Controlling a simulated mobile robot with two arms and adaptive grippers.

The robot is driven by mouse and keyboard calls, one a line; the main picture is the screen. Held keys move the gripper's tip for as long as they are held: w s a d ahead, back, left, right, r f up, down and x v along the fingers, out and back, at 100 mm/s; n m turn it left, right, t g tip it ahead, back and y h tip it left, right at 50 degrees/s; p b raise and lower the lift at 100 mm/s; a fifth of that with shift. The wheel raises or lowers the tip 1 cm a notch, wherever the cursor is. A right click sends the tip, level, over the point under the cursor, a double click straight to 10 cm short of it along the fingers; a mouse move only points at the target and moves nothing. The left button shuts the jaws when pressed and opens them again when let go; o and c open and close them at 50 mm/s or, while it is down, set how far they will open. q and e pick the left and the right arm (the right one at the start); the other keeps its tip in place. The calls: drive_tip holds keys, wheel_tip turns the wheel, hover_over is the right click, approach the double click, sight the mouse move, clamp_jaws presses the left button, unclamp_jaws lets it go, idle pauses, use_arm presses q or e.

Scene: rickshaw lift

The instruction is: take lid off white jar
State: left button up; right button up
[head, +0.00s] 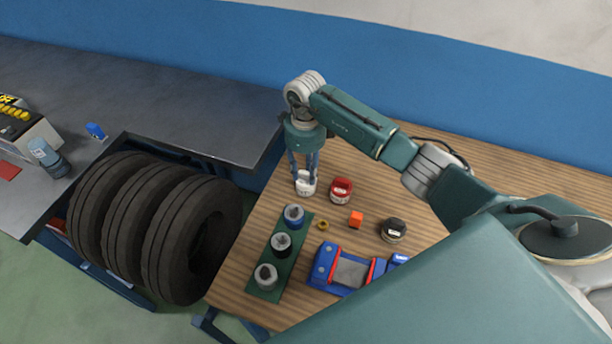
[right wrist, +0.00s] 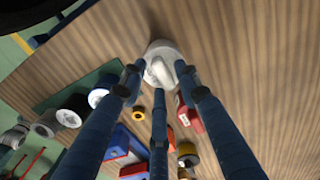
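The white jar (head: 306,188) stands upright on the wooden table, near its back left part. Its round white top with a long raised grip (right wrist: 160,70) shows in the right wrist view. My right gripper (head: 304,170) points down right over the jar. Its blue fingers (right wrist: 159,74) are spread around the raised grip, with small gaps visible at the sides. I cannot tell whether the lower finger touches it. The fingers hide part of the jar's top. My left gripper is not in view.
A red jar (head: 341,190) stands close to the right of the white jar. A green strip (head: 264,285) with several cylinders, a yellow ring (head: 323,225), an orange cube (head: 356,219), a dark-lidded jar (head: 393,230) and a blue-red holder (head: 325,265) lie nearer. Tires (head: 165,225) stand left.

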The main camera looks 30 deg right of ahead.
drive_tip(key=c, duration=0.5)
drive_tip(key=shift+r, duration=0.15)
